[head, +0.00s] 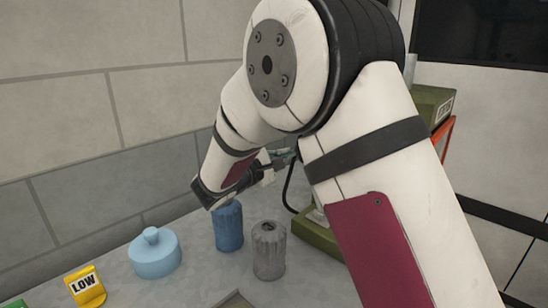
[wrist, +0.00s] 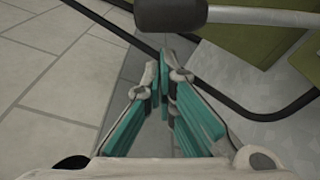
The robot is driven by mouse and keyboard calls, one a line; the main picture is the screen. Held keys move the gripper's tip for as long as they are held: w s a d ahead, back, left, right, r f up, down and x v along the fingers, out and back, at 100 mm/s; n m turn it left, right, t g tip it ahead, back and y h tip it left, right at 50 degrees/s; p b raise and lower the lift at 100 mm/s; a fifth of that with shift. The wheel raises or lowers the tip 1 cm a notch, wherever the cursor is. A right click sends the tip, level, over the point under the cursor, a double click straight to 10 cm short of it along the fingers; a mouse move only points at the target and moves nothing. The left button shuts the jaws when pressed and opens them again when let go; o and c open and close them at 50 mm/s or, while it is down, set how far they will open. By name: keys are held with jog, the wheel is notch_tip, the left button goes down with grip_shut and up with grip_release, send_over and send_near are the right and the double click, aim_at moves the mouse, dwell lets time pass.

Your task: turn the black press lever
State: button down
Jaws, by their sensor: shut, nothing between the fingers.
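The black press lever shows in the wrist view as a dark rounded knob (wrist: 170,14) on a grey rod (wrist: 262,17), across the top of the picture. My gripper (wrist: 165,72) is shut and empty, its teal-padded fingers pointing at the knob. The fingertips appear just short of the knob in the picture; I cannot tell whether they touch it. In the head view my gripper (head: 292,155) is partly hidden by my arm, and I cannot make out the lever there. The green press (head: 318,232) is mostly behind my arm, with its base showing.
A blue can (head: 228,228), a grey can (head: 268,252), a light blue lidded pot (head: 154,254) and a yellow LOW sign (head: 86,287) stand on the grey bench. A black hose (wrist: 262,117) curves beside the press. A tiled wall is behind the bench.

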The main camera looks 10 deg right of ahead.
jog(key=shift+s+d+r, duration=0.2)
jog(key=shift+s+d, duration=0.1)
jog(key=shift+s, duration=0.25)
